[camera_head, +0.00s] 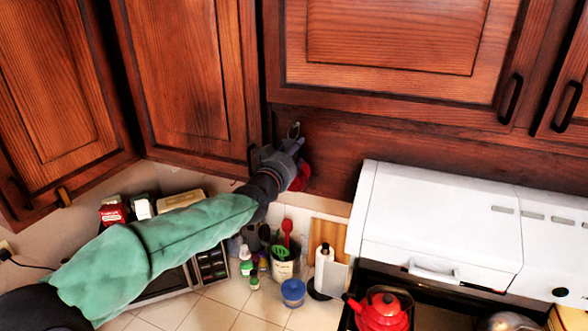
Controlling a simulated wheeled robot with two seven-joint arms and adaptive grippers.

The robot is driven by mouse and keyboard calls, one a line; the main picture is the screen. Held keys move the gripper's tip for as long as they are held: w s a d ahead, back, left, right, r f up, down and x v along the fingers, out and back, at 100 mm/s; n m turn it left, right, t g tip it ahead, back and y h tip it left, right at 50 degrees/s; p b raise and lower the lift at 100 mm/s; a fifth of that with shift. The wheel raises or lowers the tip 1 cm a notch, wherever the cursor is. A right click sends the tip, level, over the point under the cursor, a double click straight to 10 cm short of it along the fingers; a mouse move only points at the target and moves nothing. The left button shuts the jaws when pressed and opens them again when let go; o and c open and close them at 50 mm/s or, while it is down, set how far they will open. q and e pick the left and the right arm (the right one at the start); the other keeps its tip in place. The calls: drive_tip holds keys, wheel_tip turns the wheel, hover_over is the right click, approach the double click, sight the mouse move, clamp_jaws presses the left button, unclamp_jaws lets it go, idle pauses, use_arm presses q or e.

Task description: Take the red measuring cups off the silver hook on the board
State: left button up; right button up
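The silver hook (294,130) is on the dark wood board (345,150) under the upper cabinets. The red measuring cups (302,178) show as a red patch just below the hook, partly hidden behind my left gripper. My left gripper (296,145) is at the board, with its fingers just under the hook and over the upper part of the cups. I cannot tell whether its fingers are closed on the cups, or whether the cups still hang from the hook. My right gripper is not in view.
A white range hood (440,225) juts out to the right, with a red kettle (381,310) below it.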

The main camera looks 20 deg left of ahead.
use_arm(q)
drive_tip(key=shift+w, duration=0.7)
drive_tip(key=shift+s, duration=0.15)
drive_tip(key=shift+c, duration=0.6)
clamp_jaws()
drive_tip(key=shift+r, duration=0.1)
drive_tip(key=s+r+p, duration=0.1)
drive_tip(key=s+r, duration=0.3)
drive_tip(key=s, duration=0.3)
drive_tip(key=s+r+p, duration=0.2)
drive_tip(key=s+r, duration=0.2)
drive_tip(key=s, duration=0.3)
drive_tip(key=shift+d, duration=0.35)
